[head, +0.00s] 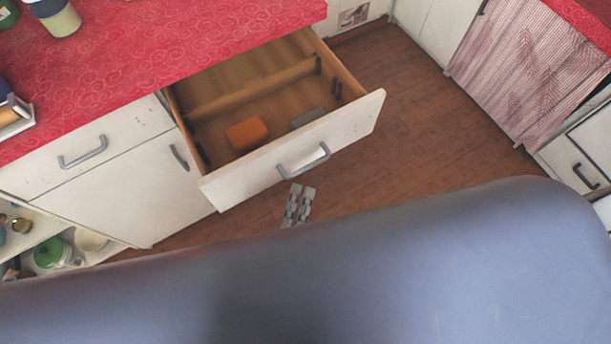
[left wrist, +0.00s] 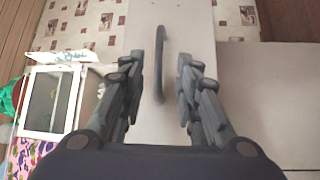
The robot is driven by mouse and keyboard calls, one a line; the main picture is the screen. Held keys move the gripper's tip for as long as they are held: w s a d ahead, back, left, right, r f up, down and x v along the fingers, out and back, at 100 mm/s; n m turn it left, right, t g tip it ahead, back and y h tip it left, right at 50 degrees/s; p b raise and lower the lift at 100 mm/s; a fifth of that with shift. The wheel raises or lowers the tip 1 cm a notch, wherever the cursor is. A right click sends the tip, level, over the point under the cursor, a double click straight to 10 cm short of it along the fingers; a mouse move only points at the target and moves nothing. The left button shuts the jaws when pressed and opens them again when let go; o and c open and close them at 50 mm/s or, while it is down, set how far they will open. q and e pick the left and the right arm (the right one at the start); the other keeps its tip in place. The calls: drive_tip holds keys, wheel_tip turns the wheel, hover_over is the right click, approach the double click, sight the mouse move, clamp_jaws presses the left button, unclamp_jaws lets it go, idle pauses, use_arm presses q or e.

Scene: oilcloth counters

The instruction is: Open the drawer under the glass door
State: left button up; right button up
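A white drawer (head: 290,148) under the red counter stands pulled well out in the head view. An orange block (head: 246,134) and a grey item (head: 308,117) lie inside it. Its front carries a grey bar handle (head: 305,161). My left gripper (head: 298,204) shows just in front of and below that handle. In the left wrist view the gripper (left wrist: 160,85) is open, with a dark handle (left wrist: 161,62) in the gap between its fingers; I cannot tell whether they touch. My right gripper is not in view.
The red counter (head: 140,50) holds a cup (head: 56,17) at its left. A closed drawer with a handle (head: 83,153) and an open shelf with jars (head: 50,252) are at left. Brown floor (head: 410,130) is clear right of the drawer. My blue-grey body part covers the bottom.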

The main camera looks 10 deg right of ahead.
use_arm(q)
drive_tip(key=v, duration=0.5)
drive_tip(key=shift+s+a, duration=0.15)
drive_tip(key=shift+s, duration=0.05)
drive_tip(key=s+a+f+m+g+y, duration=0.15)
drive_tip(key=a+f+m+g, duration=0.25)
drive_tip(key=f, duration=0.9)
drive_tip(key=a+f+m+g+y, duration=0.25)
drive_tip(key=a+f+m, duration=0.2)
drive_tip(key=f, duration=0.95)
drive_tip(key=s+a+f+m+g+y, duration=0.4)
drive_tip(key=s+a+f+g, duration=0.5)
drive_tip(key=s+a+f, duration=0.6)
drive_tip(key=shift+s+a+f+m+g+y, duration=0.35)
drive_tip(key=shift+s+a+f+m+y, duration=0.1)
drive_tip(key=shift+a+f, duration=0.45)
